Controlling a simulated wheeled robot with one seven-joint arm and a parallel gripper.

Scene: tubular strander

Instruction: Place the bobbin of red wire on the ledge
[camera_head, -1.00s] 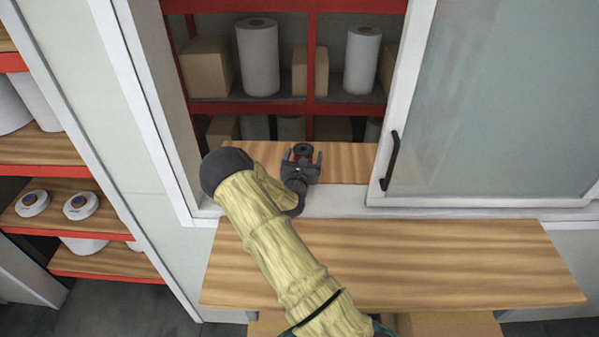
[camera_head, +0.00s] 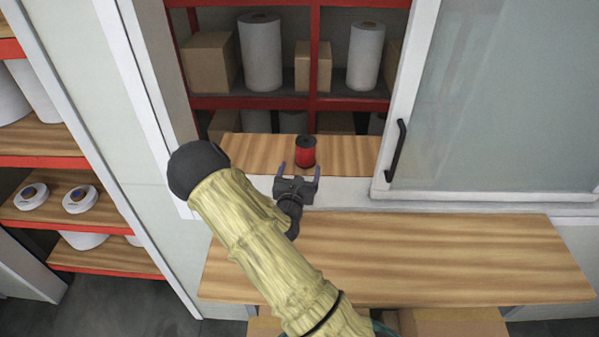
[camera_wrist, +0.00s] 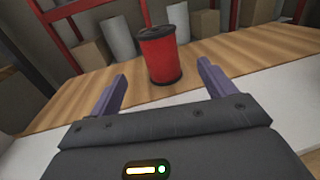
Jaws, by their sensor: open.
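The bobbin of red wire (camera_head: 306,153), with black ends, stands upright on the wooden ledge (camera_head: 255,150) inside the window opening. It also shows in the wrist view (camera_wrist: 163,55), standing on the wood beyond my fingertips. My gripper (camera_head: 300,170) is open and empty on the near side of the bobbin. In the wrist view its two purple-grey fingers (camera_wrist: 162,80) point toward the bobbin, one to each side of it, with a gap short of it.
A sliding glass panel with a black handle (camera_head: 396,152) covers the right of the opening. A clear wooden counter (camera_head: 420,255) lies in front, below the white sill (camera_head: 345,190). Behind the ledge, red shelving (camera_head: 345,101) holds white rolls and cardboard boxes.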

